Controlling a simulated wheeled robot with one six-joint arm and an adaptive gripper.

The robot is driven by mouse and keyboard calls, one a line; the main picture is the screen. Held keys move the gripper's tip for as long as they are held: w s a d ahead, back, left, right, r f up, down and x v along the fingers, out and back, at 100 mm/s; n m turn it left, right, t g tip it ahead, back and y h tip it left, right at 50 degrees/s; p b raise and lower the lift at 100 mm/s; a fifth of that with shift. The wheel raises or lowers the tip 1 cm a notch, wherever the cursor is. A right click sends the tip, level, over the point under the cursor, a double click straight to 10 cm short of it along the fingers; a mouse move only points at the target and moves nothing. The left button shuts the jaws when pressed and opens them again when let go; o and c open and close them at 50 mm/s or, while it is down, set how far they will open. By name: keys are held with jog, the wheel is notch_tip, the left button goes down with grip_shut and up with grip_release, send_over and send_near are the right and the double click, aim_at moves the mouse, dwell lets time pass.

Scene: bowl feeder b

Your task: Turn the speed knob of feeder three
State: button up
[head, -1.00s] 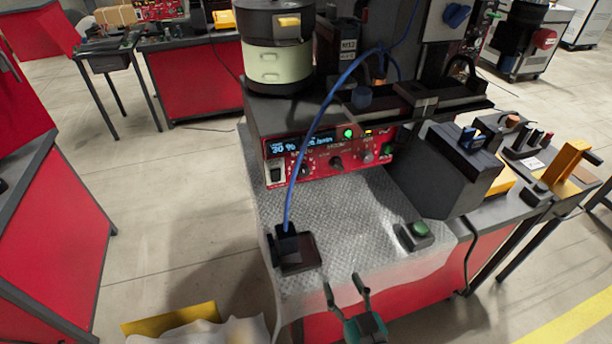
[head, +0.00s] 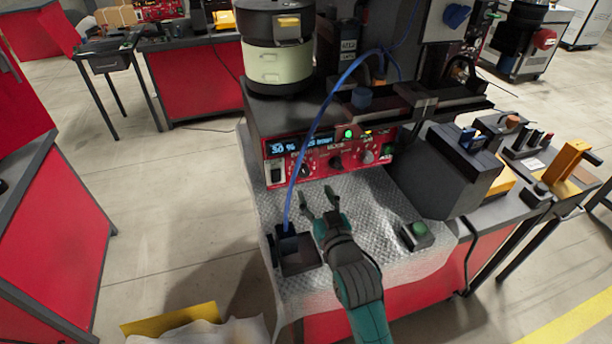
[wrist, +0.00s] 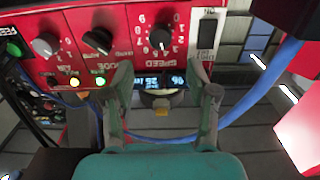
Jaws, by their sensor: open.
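My gripper (head: 318,191) is open and empty, in front of the panel and just below the knob in the head view. In the wrist view its fingers (wrist: 166,80) stand apart, overlapping the display area. Whether they touch the panel cannot be told.
A blue cable (head: 318,112) arcs down in front of the panel's left part to a black block (head: 297,257). A middle knob (head: 336,162), a grey knob (head: 367,156) and a white-framed switch (head: 276,174) are nearby. A green button box (head: 416,235) stands at right.

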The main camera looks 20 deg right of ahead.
aim_at(305, 173)
jog(key=w, duration=0.7)
jog(key=shift+w, duration=0.4)
grip_shut()
